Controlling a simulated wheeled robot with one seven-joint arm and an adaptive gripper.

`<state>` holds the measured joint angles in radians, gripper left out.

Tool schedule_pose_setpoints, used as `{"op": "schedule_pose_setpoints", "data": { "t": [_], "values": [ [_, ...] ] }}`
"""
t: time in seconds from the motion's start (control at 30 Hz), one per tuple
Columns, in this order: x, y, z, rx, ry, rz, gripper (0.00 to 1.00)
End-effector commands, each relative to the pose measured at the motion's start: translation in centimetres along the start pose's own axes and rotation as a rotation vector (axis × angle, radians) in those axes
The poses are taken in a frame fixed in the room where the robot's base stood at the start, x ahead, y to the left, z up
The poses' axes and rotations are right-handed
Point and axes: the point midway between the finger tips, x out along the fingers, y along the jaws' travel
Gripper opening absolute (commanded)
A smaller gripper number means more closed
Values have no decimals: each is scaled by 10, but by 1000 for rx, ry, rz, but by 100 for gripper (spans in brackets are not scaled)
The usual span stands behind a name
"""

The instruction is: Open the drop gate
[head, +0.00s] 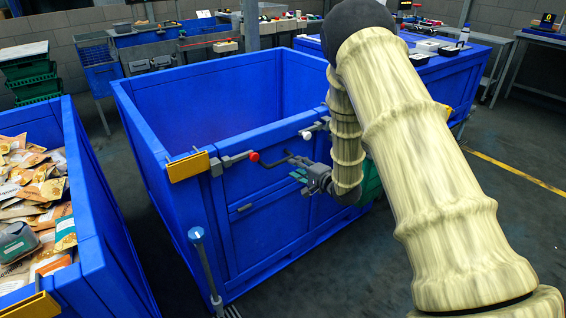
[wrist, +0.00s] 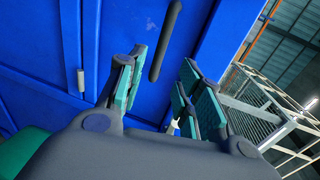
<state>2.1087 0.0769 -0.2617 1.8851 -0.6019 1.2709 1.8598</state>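The drop gate (head: 262,208) is the blue front panel of the large blue bin, and it stands upright. A grey latch with a red knob (head: 254,157) sits at the gate's upper left. A second latch with a white knob (head: 305,134) sits at its upper right. My gripper (head: 296,166) is in front of the gate's upper part, right of the red knob. In the wrist view its teal-padded fingers (wrist: 163,78) are apart, with nothing held. A dark bar (wrist: 166,40) shows between and beyond the fingertips; contact cannot be told.
A blue bin of food packets (head: 88,236) stands at the left. The gate bin's visible interior is empty. Open floor (head: 515,225) lies at the right.

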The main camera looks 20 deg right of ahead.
Motion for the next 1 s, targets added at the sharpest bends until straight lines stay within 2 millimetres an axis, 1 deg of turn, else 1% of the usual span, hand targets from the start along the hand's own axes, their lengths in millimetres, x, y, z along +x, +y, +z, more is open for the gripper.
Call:
{"op": "schedule_pose_setpoints", "data": {
  "t": [0.03, 0.3, 0.5, 0.7, 1.0],
  "values": [
    [8, 0, 1, -3, -3, 1, 35],
    [52, 1, 1, -4, -1, 2, 35],
    [77, 1, 1, -3, 0, 2, 35],
    [88, 2, 0, -2, 1, 3, 35],
    [90, 1, 0, -1, 1, 2, 35]
  ]
}}
